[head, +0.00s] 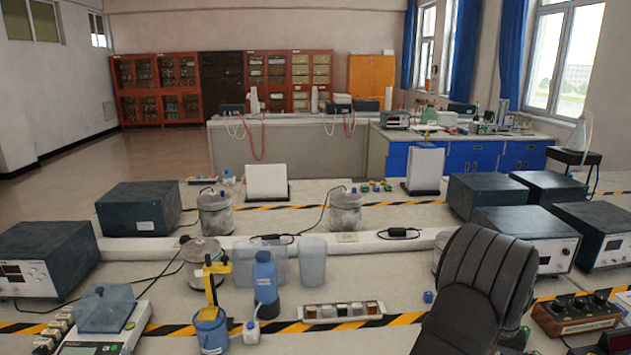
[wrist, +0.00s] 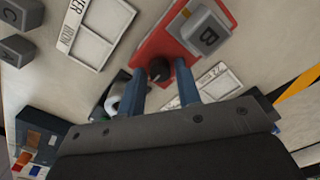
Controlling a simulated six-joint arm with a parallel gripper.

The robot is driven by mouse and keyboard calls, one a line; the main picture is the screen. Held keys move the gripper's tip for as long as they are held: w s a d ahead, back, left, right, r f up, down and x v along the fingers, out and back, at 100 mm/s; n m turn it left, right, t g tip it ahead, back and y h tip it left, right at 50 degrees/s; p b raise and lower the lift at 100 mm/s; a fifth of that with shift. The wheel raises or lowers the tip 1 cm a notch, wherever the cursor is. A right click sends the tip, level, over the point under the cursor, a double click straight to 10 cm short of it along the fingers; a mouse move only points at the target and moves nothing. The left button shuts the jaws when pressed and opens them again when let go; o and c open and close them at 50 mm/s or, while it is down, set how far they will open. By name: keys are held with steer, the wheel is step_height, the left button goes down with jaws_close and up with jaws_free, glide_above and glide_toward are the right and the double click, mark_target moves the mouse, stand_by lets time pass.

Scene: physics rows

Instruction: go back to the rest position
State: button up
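My gripper (wrist: 160,76) shows in the wrist view with its two blue fingers apart and nothing visibly held between them. A black round knob (wrist: 158,70) on a red plate (wrist: 150,48) shows in the gap between the fingertips. I cannot tell how far the fingertips are from it. I cannot make out my fingers in the head view.
The bench holds a blue bottle (head: 265,280), a blue-and-yellow clamp (head: 212,300), a tray of small samples (head: 341,311) and a balance (head: 100,325). Dark instrument boxes (head: 140,208) stand at left and right. The wrist view also shows a white labelled frame (wrist: 92,34).

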steer(key=shift+n, duration=0.8)
steer(key=o, duration=1.3)
steer(key=shift+c, duration=0.2)
steer(key=shift+o, duration=1.3)
steer(key=shift+r, duration=0.25)
steer(key=a+r+m, duration=0.3)
steer(key=r+m, duration=0.3)
steer(key=r, duration=0.3)
steer(key=a+r+m, duration=0.3)
steer(key=r+m, duration=0.4)
steer(key=r, duration=0.2)
step_height(320, 180, down, 10)
steer(key=shift+f, duration=0.1)
